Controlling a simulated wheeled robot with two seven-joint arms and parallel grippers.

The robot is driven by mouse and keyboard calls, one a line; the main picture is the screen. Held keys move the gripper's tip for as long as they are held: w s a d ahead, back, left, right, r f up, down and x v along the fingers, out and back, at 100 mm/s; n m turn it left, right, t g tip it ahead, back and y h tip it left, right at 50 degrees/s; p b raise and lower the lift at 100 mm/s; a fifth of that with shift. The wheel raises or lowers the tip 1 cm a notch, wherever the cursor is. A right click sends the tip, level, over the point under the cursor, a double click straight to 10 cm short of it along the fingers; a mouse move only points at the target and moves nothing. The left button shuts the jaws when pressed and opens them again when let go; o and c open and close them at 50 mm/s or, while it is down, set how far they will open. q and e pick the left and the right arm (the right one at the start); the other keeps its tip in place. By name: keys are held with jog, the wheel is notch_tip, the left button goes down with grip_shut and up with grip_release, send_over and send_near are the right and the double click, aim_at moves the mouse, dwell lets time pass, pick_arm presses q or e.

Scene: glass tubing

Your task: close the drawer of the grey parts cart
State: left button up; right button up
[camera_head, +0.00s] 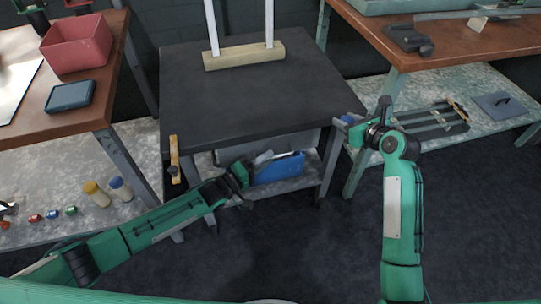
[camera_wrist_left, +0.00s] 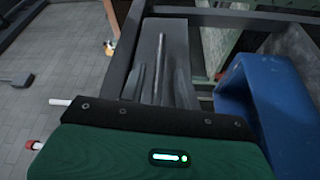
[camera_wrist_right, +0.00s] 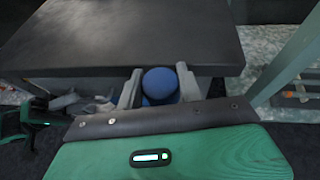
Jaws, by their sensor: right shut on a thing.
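The grey parts cart (camera_head: 250,95) stands in the middle with a dark flat top. A grey drawer (camera_head: 292,142) shows under its front edge; how far it stands out is unclear. My left gripper (camera_head: 248,172) is low in front of the drawer. In the left wrist view its fingers (camera_wrist_left: 161,85) are apart, with a grey panel and thin bar (camera_wrist_left: 160,58) before them; contact is unclear. My right gripper (camera_head: 357,122) is at the cart's front right corner.
A blue bin (camera_head: 280,169) sits on the cart's lower shelf. A wooden block with two white rods (camera_head: 243,55) stands on the cart top. Brown benches flank the cart, with a red bin (camera_head: 77,45) on the left one. The floor in front is clear.

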jog(key=shift+r, duration=0.35)
pick_arm(q)
jog(key=v, duration=0.9)
jog(key=shift+a, duration=0.15)
jog(key=shift+s, duration=0.2)
